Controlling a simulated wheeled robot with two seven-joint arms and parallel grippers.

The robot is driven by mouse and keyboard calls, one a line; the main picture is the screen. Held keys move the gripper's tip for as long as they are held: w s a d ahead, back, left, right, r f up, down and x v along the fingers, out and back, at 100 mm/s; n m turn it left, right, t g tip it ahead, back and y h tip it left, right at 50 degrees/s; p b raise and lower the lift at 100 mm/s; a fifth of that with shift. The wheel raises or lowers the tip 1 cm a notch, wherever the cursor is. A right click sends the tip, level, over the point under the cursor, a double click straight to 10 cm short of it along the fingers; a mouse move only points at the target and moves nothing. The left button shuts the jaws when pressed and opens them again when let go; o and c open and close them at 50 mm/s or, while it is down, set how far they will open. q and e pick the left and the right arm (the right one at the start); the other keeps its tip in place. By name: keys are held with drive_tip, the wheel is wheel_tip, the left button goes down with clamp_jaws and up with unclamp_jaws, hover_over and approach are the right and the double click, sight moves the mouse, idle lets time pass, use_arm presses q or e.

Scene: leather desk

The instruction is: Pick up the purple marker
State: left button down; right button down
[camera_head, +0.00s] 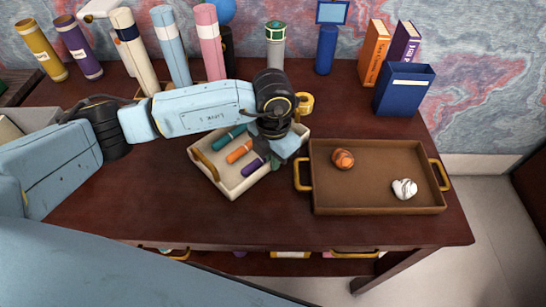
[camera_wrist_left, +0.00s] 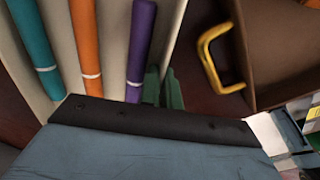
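The purple marker (camera_head: 254,166) lies in the cream tray (camera_head: 233,189) in the head view, on the side toward the brown tray. An orange marker (camera_head: 239,151) and a teal marker (camera_head: 229,137) lie beside it. In the left wrist view the purple marker (camera_wrist_left: 141,45) is the rightmost of the three. My left gripper (camera_head: 287,147) is over the right part of the cream tray. Its green fingertips (camera_wrist_left: 163,90) show close together just right of the purple marker's near end; whether they touch it or are parted is unclear. My right gripper is out of view.
A brown tray (camera_head: 373,206) with yellow handles stands right of the cream tray, holding an orange-brown lump (camera_head: 343,159) and a white lump (camera_head: 404,189). Tall cylinders, books (camera_head: 374,52) and a blue box (camera_head: 403,90) line the back. The desk's front strip is clear.

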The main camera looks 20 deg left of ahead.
use_arm(q)
drive_tip(key=c, duration=1.6)
unclamp_jaws()
drive_tip(key=shift+r, duration=0.1)
